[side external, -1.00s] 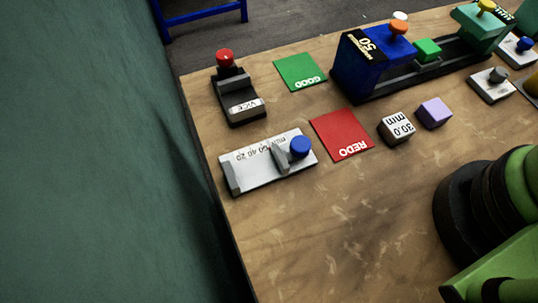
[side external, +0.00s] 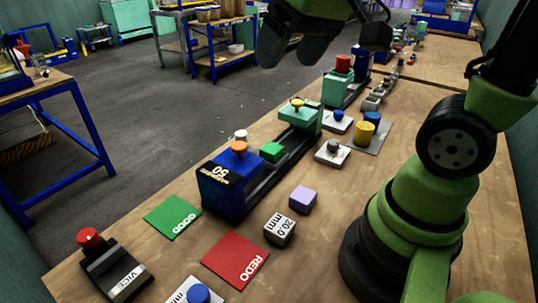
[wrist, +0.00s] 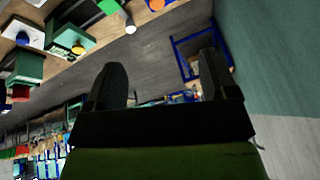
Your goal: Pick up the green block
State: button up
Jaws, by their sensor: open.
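The green block (side external: 272,152) sits on the dark rail of the press, between the blue press body (side external: 232,180) with its orange knob and the teal press part (side external: 300,117) with its yellow knob. In the wrist view, a green shape that may be the block (wrist: 108,6) is at the top edge. My gripper (side external: 292,52) is open and empty, raised above and beyond the press at the top of the side view. In the wrist view my gripper (wrist: 160,82) shows two spread dark fingers with nothing between them.
A green GOOD mat (side external: 173,216), a red REDO mat (side external: 235,259), a white cube marked 20.0 mm (side external: 280,229) and a purple block (side external: 303,199) lie on the wooden table. A black vice (side external: 114,270) stands at front left. More fixtures stand along the right.

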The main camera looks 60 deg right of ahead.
jog(key=w+d+f+g, duration=0.2)
jog(key=w+d+f, duration=0.2)
jog(key=w, duration=0.1)
jog(key=n+g, duration=0.3)
send_over(272, 147)
jog(key=shift+h, duration=0.3)
notch_tip(272, 147, down, 18)
jog(key=shift+r, duration=0.15)
notch_tip(272, 147, down, 6)
jog(key=shift+a+r, duration=0.1)
jog(key=c, duration=1)
